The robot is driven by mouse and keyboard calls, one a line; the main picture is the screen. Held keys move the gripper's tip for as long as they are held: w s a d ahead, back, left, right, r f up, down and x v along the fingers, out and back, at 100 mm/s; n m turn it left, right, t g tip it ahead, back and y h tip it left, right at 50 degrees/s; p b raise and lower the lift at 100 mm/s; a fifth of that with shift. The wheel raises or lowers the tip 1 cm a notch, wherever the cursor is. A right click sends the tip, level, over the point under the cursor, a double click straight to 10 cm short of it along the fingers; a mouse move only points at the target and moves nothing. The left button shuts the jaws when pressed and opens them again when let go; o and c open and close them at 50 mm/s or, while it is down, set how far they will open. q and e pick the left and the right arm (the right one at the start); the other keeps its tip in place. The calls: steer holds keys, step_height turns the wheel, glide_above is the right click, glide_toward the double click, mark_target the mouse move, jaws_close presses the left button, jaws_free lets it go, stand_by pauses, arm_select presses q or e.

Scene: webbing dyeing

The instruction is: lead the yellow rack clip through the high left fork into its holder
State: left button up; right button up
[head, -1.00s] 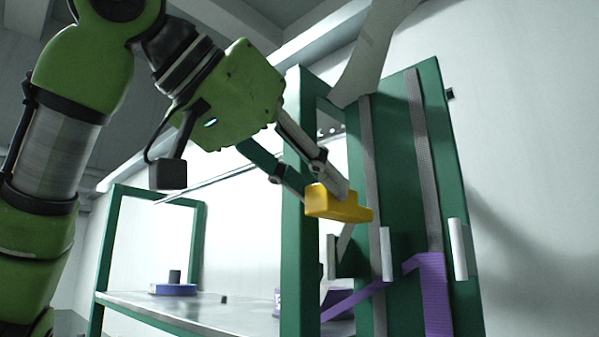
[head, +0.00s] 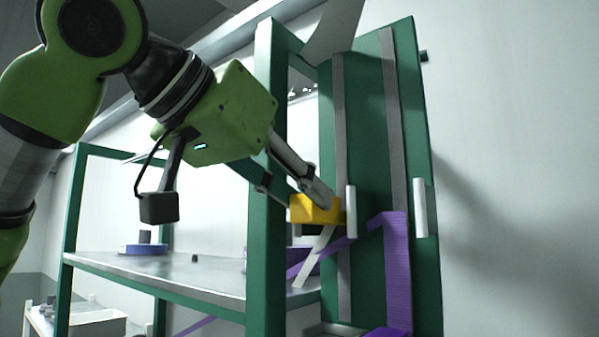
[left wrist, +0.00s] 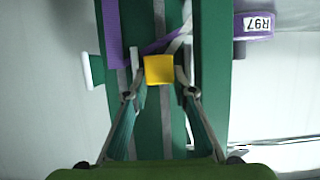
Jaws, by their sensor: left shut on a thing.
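The yellow rack clip (head: 315,209) is between the fingers of my left gripper (head: 318,200), which is shut on it. In the left wrist view, the clip (left wrist: 159,69) sits between both fingertips, in front of the green panel. In the head view it is level with a white upright prong (head: 351,209) and just left of it. A second prong (head: 420,207) stands farther right. The clip and fingers cover part of the fork area, so I cannot tell whether the clip touches it. The holder cannot be made out. My right gripper is not in view.
Purple webbing (head: 397,275) folds over and hangs down the green panel (head: 368,150). A pale strip (head: 315,256) slants below the clip. A green frame post (head: 266,170) stands left of the clip.

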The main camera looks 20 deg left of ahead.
arm_select(q)
step_height(320, 180, down, 16)
steer(key=b, duration=1.3)
steer(key=shift+w+a+r, duration=0.1)
steer(key=shift+a+r, duration=0.05)
steer(key=shift+r, duration=0.1)
steer(key=o, duration=1.2)
steer(key=shift+r, duration=0.1)
steer(key=v, duration=1.2)
